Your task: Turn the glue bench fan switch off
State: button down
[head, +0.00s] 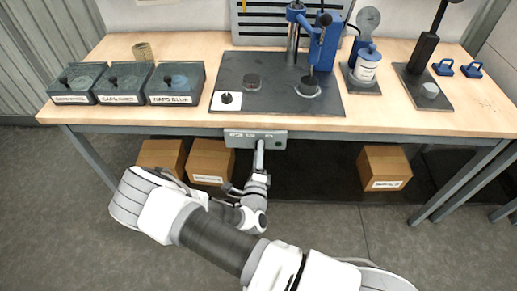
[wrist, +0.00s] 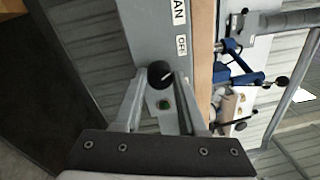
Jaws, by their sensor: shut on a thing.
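The grey fan switch box (head: 240,139) is fixed under the front edge of the bench, and its lettering is too small to read in the head view. In the wrist view the box (wrist: 150,25) bears labels ending in "AN" and reading "OFF" (wrist: 181,45). A round black knob (wrist: 160,74) with a pale mark sits between my gripper's fingers (wrist: 161,82), which are shut on it.
The wooden bench (head: 215,118) carries three lidded bins (head: 122,82), a dark mat with a blue press (head: 322,45), and a blue-lidded jar (head: 366,65). Cardboard boxes (head: 210,160) stand beneath it. A bench leg (head: 460,180) is at right; the floor in front is open.

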jog(key=shift+n, duration=0.7)
jog(key=shift+c, duration=2.4)
grip_release()
